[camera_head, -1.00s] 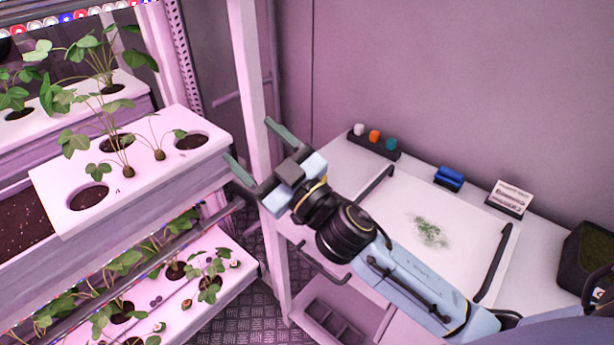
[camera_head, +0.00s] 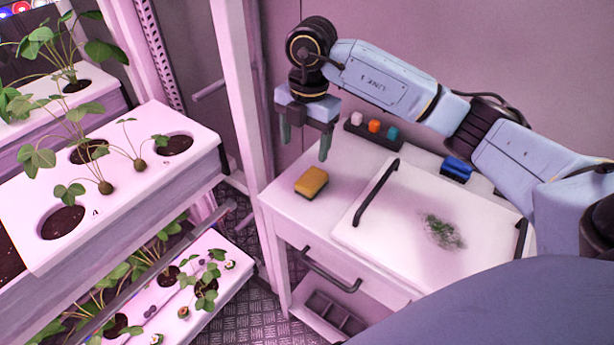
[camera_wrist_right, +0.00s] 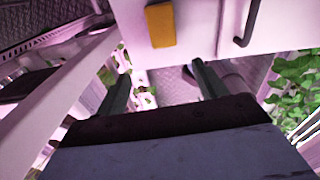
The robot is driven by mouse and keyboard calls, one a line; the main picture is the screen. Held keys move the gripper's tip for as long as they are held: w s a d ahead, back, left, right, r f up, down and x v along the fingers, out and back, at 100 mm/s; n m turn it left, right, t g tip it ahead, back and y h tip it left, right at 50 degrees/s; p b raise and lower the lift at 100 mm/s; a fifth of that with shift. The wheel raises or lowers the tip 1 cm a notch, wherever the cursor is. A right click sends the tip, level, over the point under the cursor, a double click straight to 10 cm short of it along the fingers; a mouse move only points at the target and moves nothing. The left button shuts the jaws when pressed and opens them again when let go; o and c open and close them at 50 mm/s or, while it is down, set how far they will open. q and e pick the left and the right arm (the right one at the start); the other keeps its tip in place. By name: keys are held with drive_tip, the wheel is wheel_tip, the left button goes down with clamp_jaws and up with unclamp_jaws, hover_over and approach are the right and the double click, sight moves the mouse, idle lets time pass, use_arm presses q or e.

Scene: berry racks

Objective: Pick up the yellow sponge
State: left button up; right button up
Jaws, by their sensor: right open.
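The yellow sponge (camera_head: 311,182) lies flat on the left end of the white worktop, near its edge. My right gripper (camera_head: 305,147) is above and just behind it in the head view, pointing down, open and empty. In the right wrist view the sponge (camera_wrist_right: 160,24) shows near the top, beyond the open fingers (camera_wrist_right: 163,85) and apart from them. My left gripper is not in view.
A white tray (camera_head: 385,222) with dark handles and a green smear sits right of the sponge. A dark holder with small coloured caps (camera_head: 374,127) and a blue item (camera_head: 457,168) stand behind. Plant racks (camera_head: 150,200) fill the left, beside a white post (camera_head: 236,90).

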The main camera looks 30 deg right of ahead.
drive_tip(key=d, duration=0.2)
hover_over(312, 178)
drive_tip(key=shift+m+h, duration=0.3)
drive_tip(key=shift+h, duration=0.1)
drive_tip(key=f, duration=0.6)
drive_tip(key=shift+s+a+f, duration=0.2)
drive_tip(key=shift+a+f, duration=0.05)
drive_tip(key=shift+f, duration=0.1)
drive_tip(key=shift+w+d+f, duration=0.15)
drive_tip(key=shift+f, duration=1.4)
drive_tip(key=shift+w+d+f, duration=0.1)
drive_tip(key=shift+f, duration=1.45)
drive_tip(key=c, duration=1.1)
drive_tip(key=shift+o, duration=0.2)
drive_tip(key=shift+r, duration=0.1)
wheel_tip(312, 178, up, 10)
